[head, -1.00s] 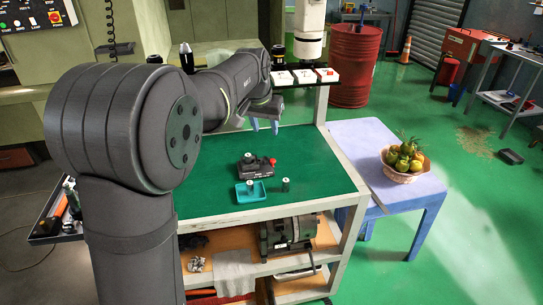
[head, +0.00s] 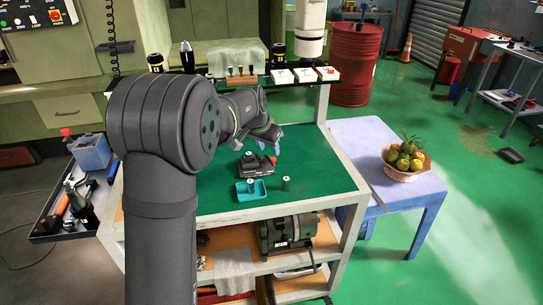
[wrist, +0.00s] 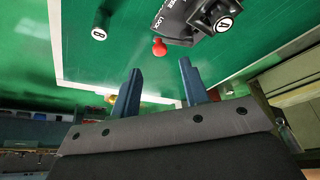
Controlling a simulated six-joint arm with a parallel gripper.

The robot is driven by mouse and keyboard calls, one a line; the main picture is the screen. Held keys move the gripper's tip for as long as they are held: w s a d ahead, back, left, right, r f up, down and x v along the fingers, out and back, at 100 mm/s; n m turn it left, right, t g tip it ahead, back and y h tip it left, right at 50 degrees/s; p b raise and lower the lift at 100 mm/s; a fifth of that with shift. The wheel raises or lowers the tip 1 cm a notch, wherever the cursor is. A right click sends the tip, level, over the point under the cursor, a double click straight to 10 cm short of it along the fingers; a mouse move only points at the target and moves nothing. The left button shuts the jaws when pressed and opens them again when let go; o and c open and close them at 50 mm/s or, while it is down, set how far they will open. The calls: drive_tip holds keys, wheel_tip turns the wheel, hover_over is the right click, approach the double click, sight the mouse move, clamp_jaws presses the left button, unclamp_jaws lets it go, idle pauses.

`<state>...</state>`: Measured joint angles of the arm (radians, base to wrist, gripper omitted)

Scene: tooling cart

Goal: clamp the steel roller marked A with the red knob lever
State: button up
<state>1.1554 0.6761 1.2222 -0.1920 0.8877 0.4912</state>
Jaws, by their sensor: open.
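The black clamp fixture (head: 251,166) sits on the green bench top. It also shows at the top of the wrist view (wrist: 180,22), cut off by the frame edge, with the word LOCK near its lever. The roller marked A (wrist: 225,23) is seated upright in it. The red knob (wrist: 159,47) is at the lever's end, and shows at the fixture's right in the head view (head: 272,160). My gripper (wrist: 160,80) is open and empty. Its fingertips point toward the red knob, apart from it, with the knob lying between their lines.
A roller marked B (wrist: 99,34) stands on the bench, right of the teal tray (head: 240,197) in the head view (head: 286,183). Another roller (head: 250,182) stands in the tray. The bench top's right part is clear. A blue table (head: 360,145) with a fruit basket adjoins it.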

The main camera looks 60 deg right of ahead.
sight(273, 159)
drive_tip(key=shift+x, duration=2.8)
clamp_jaws()
